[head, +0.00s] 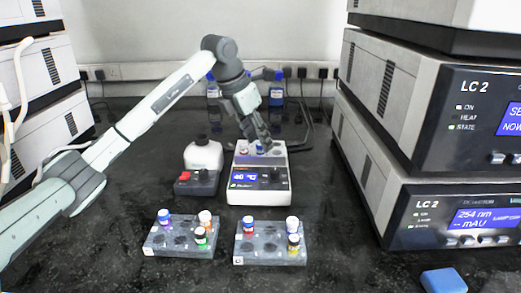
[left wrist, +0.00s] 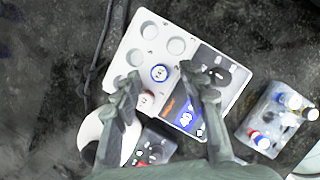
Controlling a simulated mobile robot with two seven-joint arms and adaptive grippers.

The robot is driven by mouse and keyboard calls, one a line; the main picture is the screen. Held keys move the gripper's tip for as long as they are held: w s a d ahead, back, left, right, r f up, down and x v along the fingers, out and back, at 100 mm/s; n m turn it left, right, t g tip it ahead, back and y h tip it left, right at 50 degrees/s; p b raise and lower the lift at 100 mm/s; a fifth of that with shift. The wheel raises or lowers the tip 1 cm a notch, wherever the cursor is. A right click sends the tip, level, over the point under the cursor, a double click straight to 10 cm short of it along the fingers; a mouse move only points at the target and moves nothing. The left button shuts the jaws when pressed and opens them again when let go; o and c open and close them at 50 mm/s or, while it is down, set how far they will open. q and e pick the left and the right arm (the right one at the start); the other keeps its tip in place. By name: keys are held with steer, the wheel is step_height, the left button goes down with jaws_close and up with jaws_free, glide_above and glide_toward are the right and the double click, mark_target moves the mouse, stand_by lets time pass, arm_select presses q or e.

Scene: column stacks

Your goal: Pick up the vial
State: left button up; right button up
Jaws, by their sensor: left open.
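My left gripper (head: 264,146) hangs over the white heating block with a blue display (head: 275,197). In the left wrist view its fingers (left wrist: 163,80) are apart. A blue-capped vial (left wrist: 159,73) stands in a well of the block and shows between the fingertips. I cannot tell how far below them it is. In the head view the fingers partly hide the wells. My right gripper is not in view.
Two grey racks, left (head: 154,240) and right (head: 270,259), hold several capped vials in front of the block. A white bottle (head: 203,155) and a small dark device (head: 196,186) stand left of it. LC instruments (head: 400,130) bound the right side. A blue block (head: 443,281) lies front right.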

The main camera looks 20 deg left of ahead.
arm_select(q)
steer(key=shift+w+d+f, duration=0.1)
steer(key=shift+w+f, duration=0.1)
steer(key=shift+f, duration=0.3)
steer(key=c, duration=0.9)
steer(key=shift+r, duration=0.15)
